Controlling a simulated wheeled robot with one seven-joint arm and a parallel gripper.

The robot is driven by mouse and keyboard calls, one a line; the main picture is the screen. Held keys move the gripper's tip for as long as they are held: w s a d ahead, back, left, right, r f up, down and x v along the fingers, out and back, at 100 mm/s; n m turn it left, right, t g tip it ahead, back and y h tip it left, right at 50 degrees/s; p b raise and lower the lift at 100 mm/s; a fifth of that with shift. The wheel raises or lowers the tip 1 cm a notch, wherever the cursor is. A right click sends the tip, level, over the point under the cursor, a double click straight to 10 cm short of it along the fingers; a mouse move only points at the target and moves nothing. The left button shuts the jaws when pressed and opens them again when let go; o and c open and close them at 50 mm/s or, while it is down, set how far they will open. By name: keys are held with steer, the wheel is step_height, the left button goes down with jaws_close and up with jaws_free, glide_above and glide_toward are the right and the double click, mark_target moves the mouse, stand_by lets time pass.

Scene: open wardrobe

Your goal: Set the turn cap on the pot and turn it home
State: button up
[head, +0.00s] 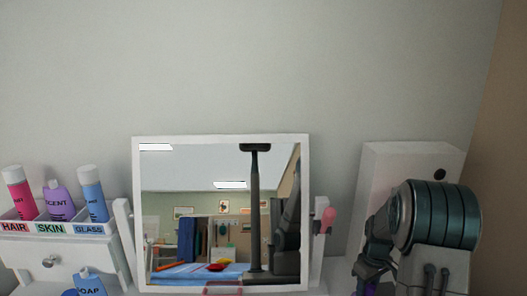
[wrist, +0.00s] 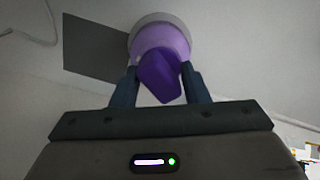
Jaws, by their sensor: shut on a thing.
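My gripper (wrist: 160,72) is shut on a purple thing, which I take for the turn cap (wrist: 158,77). It has a dark, tapered grip between the fingers and a lighter purple round part beyond. A pale grey round rim (wrist: 160,20) shows right behind it; I cannot tell whether this is the pot or part of the cap. In the head view my gripper is low at the right, largely hidden by my wrist, with a bit of the purple cap (head: 370,287) at the bottom edge. No pot is clearly seen there.
A white-framed mirror (head: 137,215) stands at the middle. On the left, a white drawer unit (head: 85,258) carries labelled bins with several bottles. A tall white box (head: 400,160) stands behind my arm, near the brown side wall (head: 503,150).

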steer(key=m, duration=1)
steer(key=o, duration=1.1)
steer(key=shift+c, duration=0.5)
